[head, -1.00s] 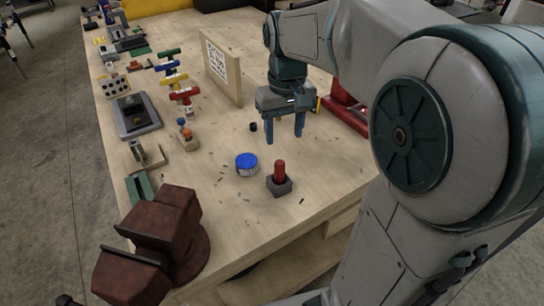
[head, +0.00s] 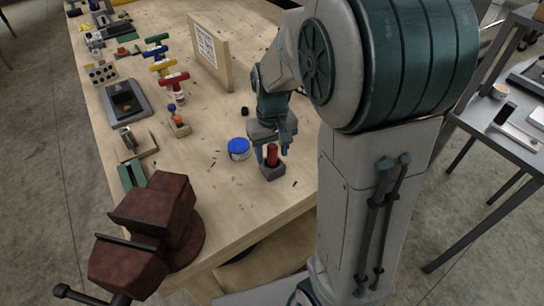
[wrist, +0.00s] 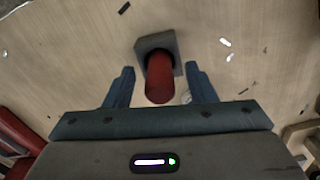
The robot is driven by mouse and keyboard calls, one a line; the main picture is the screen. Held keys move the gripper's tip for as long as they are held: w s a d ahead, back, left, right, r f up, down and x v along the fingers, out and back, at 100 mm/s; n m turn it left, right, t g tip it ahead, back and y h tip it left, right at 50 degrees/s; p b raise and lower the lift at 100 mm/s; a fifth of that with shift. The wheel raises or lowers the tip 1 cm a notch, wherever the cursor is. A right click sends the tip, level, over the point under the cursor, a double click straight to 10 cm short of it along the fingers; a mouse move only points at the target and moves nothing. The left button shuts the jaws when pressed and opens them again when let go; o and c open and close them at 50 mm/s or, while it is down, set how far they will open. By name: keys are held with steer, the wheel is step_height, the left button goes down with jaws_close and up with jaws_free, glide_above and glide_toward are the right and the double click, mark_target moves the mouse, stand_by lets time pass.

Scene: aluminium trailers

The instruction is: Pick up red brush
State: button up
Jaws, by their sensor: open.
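The red brush (head: 272,152) shows as an upright red cylinder standing in a dark grey square holder (head: 272,172) near the table's front edge. In the wrist view the red brush (wrist: 159,80) points toward the camera from its grey holder (wrist: 147,43). My gripper (head: 272,158) is open around the upper part of the brush. In the wrist view its two blue fingers (wrist: 160,85) stand to the left and right of the brush, with a visible gap on each side. The brush's lower end is hidden in the holder.
A jar with a blue lid (head: 239,148) stands left of the holder. A small black cylinder (head: 244,111) lies behind. A brown vise (head: 160,225) is at the table's front left corner. Small dark scraps lie about. A white-patterned board (head: 212,52) stands further back.

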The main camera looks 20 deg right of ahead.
steer(key=shift+f, duration=0.4)
steer(key=shift+c, duration=0.3)
steer(key=c, duration=1)
steer(key=shift+r, duration=0.1)
steer(key=shift+r, duration=0.55)
step_height(320, 180, up, 2)
steer(key=shift+r, duration=0.25)
steer(key=s+a+r, duration=0.2)
steer(key=s, duration=0.1)
steer(key=s+a+r, duration=0.2)
steer(key=s+r, duration=0.1)
steer(key=s+a+r+b, duration=0.1)
steer(key=s+a+r, duration=0.1)
steer(key=s+a, duration=0.1)
steer(key=shift+s+a+r, duration=0.1)
steer(key=shift+s+r, duration=0.05)
steer(key=shift+s, duration=0.05)
